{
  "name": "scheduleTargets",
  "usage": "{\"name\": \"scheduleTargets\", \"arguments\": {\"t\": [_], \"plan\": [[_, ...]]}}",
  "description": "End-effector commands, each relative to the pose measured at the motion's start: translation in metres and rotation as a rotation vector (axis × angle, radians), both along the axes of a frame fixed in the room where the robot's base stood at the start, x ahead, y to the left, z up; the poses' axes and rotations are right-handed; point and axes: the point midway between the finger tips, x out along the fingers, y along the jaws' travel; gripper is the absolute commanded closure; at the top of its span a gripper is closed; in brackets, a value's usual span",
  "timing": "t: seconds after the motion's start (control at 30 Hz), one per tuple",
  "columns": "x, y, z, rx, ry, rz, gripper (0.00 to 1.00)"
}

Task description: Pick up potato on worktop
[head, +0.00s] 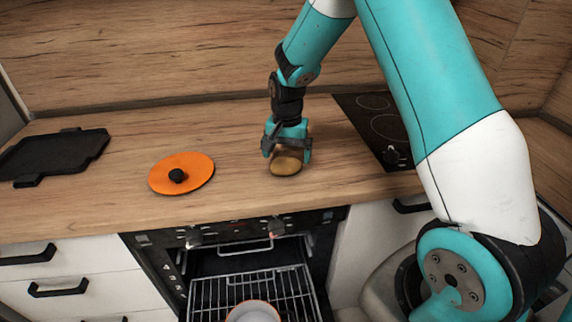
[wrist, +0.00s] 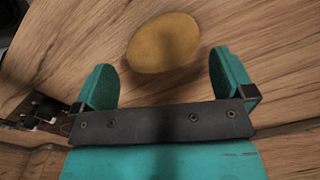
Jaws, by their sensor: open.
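The potato (head: 285,164) is a yellow-brown oval lying on the wooden worktop (head: 235,140). In the wrist view the potato (wrist: 163,43) lies just beyond the fingertips, roughly centred between them and a little to the left. My gripper (head: 288,152) points down right at the potato in the head view and hides part of its upper side. In the wrist view my gripper (wrist: 163,75) shows two teal fingers spread apart with nothing between them.
An orange lid (head: 195,166) with a black knob lies left of the potato. A black tray (head: 50,155) lies at the far left. A black hob (head: 375,125) is set in to the right. Below the front edge, the oven stands open with its rack (head: 290,289) showing.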

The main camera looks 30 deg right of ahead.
Motion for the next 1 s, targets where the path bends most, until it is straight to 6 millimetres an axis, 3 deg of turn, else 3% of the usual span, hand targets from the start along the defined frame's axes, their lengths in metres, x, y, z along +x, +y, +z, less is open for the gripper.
{"name": "scheduleTargets", "arguments": {"t": [0.23, 0.5, 0.7, 1.0], "plan": [[-0.001, 0.004, -0.034, 0.0, 0.003, 0.001, 0.0], [0.0, 0.004, -0.039, 0.001, 0.001, 0.001, 0.0], [0.0, 0.003, -0.039, 0.001, 0.001, 0.0, 0.42], [0.0, 0.003, -0.037, 0.0, 0.0, 0.0, 0.42]]}}
